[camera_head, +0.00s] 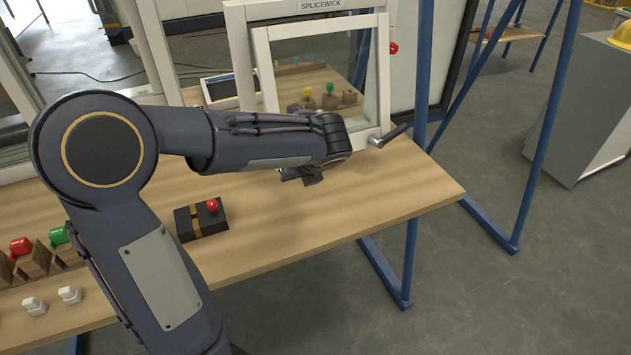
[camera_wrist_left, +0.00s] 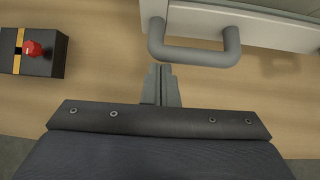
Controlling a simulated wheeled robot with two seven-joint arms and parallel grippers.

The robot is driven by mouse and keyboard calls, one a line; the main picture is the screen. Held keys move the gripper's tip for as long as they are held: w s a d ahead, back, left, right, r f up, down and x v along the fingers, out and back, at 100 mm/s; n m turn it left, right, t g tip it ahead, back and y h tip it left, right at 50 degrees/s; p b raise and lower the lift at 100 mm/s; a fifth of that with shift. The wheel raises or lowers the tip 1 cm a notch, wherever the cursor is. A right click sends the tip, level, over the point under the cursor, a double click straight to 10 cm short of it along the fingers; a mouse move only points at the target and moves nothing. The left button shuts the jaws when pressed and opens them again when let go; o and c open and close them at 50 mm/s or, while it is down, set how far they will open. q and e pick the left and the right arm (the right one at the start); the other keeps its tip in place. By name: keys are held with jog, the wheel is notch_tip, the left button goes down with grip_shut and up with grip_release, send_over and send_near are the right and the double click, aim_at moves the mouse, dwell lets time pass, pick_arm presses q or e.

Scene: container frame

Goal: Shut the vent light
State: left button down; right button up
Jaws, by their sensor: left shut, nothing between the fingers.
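The vent light is a white-framed glass sash (camera_head: 262,75) in a white outer frame (camera_head: 241,62) marked SPLICEWICK. The sash appears to stand out from that frame at an angle; by how much is unclear. A dark grey bar handle (camera_head: 397,133) sticks out at its lower right corner. In the left wrist view, a grey U-shaped handle (camera_wrist_left: 200,54) is fixed to a white rail. I cannot tell if both are the same handle. My left gripper (camera_wrist_left: 160,70) is shut and empty, just short of the U-shaped handle with a small gap.
A black box with a red button (camera_head: 202,219) lies on the wooden bench (camera_head: 330,220); it is left of my gripper in the wrist view (camera_wrist_left: 38,52). Red and green parts in wooden holders and white blocks stand at left. Blue posts (camera_head: 422,70) rise behind the bench's right side.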

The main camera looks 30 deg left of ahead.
pick_arm(q)
jog(key=w+a+f+b, duration=0.1)
jog(key=w+a+f+t+y+b, duration=0.1)
jog(key=a+b, duration=0.1)
jog(key=w+a+f+y+b, duration=0.1)
jog(key=w+a+b, duration=0.1)
jog(key=shift+w+a+f+t, duration=0.1)
jog(key=shift+a+f+t, duration=0.1)
jog(key=shift+f+t, duration=0.1)
jog(key=shift+w+a+y+b, duration=0.35)
jog(key=shift+a+y+b, duration=0.05)
jog(key=shift+b, duration=0.05)
jog(key=shift+a+r+t, duration=0.1)
jog(key=shift+r+t, duration=0.1)
jog(key=shift+t, duration=0.1)
jog(key=shift+a, duration=0.1)
